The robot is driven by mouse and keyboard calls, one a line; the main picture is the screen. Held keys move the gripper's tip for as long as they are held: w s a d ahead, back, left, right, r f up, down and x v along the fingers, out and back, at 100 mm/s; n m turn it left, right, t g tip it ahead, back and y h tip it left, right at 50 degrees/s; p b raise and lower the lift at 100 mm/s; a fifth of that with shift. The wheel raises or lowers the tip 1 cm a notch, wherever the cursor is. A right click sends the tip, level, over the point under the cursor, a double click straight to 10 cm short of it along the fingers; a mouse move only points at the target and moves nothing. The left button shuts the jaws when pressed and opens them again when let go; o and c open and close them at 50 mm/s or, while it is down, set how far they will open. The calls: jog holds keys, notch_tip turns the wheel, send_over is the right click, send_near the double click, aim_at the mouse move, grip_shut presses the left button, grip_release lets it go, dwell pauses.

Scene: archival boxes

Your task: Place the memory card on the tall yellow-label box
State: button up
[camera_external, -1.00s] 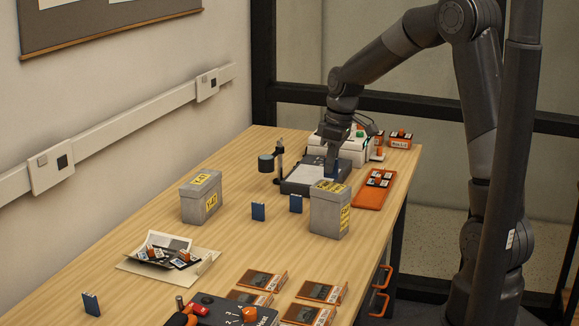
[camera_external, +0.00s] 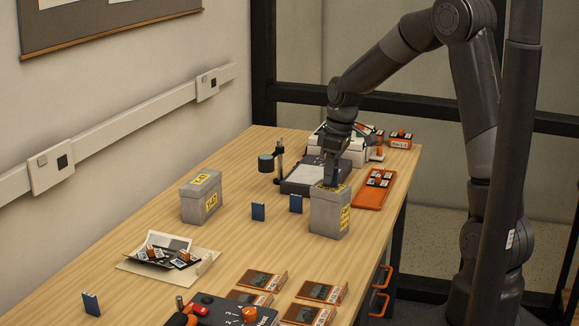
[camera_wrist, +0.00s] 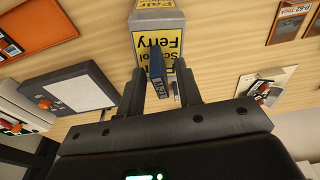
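A tall grey box with yellow labels (camera_external: 326,217) stands right of the table's middle; its labelled top also shows in the wrist view (camera_wrist: 170,44). My gripper (camera_external: 329,186) is low over this top. In the wrist view a blue memory card (camera_wrist: 157,75) stands on edge, slightly tilted, between the two fingers of my gripper (camera_wrist: 160,82). The fingers are spread, with a visible gap on the card's right side. The card appears to be at the box top; its contact is hidden. A lower grey box with yellow labels (camera_external: 201,198) stands to the left.
Blue cards stand on the table (camera_external: 258,212), beside the tall box (camera_external: 296,203) and at front left (camera_external: 91,304). An orange tray (camera_external: 371,195) and a grey pad (camera_external: 303,182) lie behind the tall box. Orange-framed cards (camera_external: 322,291) lie in front.

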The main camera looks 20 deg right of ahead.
notch_tip(320, 180, up, 12)
jog(key=s+d, duration=0.1)
jog(key=s, duration=0.1)
jog(key=s+d+m+t, duration=0.1)
jog(key=s+d+m, duration=0.1)
jog(key=s, duration=0.6)
jog(key=s+d+r+m+t, duration=0.1)
jog(key=s+d+m+t, duration=0.1)
jog(key=s, duration=0.6)
jog(key=s+d+r+m+t+h, duration=0.1)
jog(key=s+d+m, duration=0.2)
jog(key=s+m, duration=0.2)
jog(key=s, duration=0.3)
jog(key=shift+d+r, duration=0.25)
